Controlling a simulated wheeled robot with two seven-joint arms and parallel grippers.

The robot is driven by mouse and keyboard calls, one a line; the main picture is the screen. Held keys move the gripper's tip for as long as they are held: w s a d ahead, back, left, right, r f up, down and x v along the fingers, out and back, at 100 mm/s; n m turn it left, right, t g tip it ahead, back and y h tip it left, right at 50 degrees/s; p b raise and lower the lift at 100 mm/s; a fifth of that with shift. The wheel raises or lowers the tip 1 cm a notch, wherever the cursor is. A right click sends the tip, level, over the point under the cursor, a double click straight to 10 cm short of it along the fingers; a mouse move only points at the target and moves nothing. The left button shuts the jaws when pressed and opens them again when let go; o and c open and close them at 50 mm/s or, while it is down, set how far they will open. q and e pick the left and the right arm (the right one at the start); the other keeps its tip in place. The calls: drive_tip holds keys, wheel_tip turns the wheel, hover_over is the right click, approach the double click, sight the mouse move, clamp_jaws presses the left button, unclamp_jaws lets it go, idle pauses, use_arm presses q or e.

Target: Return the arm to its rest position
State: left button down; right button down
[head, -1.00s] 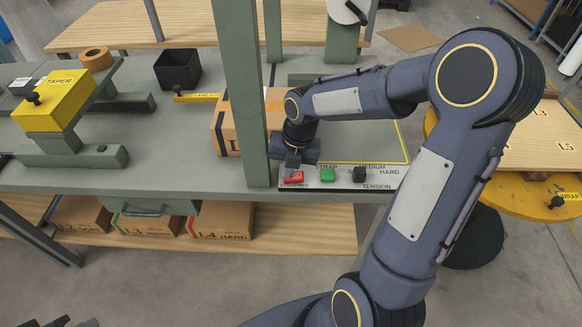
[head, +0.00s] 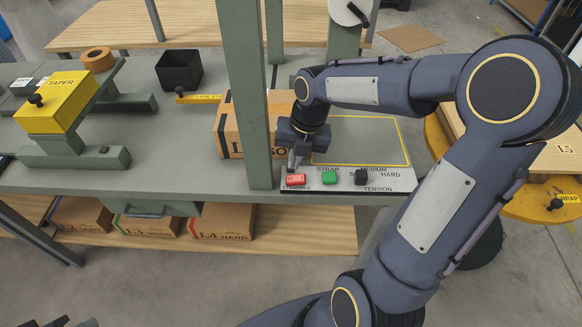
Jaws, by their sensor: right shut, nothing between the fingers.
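My right arm (head: 420,200) reaches in from the lower right, bent at the elbow, with its forearm over the green bench. Its gripper (head: 292,166) points down and is shut and empty. It is just behind the red button (head: 296,180) on the strapper panel; whether it touches the panel is hard to tell. Only dark bits (head: 70,323) show at the bottom left edge, perhaps my left gripper, too cut off to read.
A green post (head: 246,100) stands just left of the right gripper. A cardboard box (head: 228,135) sits behind it. Green (head: 330,177) and black (head: 361,177) buttons are on the panel. A yellow turntable (head: 520,208) lies to the right, the taper (head: 56,103) to the left.

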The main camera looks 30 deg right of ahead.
drive_tip(key=s+a+r+m+t+y+p, duration=0.1)
drive_tip(key=s+a+r+m+t, duration=0.1)
drive_tip(key=s+m, duration=0.6)
drive_tip(key=s+a+r+m+t+y+p, duration=0.1)
drive_tip(key=s+r+m, duration=0.4)
drive_tip(key=m, duration=1.8)
drive_tip(key=shift+s+a+r+t, duration=0.3)
drive_tip(key=shift+s+a+t, duration=0.65)
drive_tip(key=shift+s, duration=1)
drive_tip(key=shift+a+g, duration=0.2)
drive_tip(key=shift+g, duration=0.05)
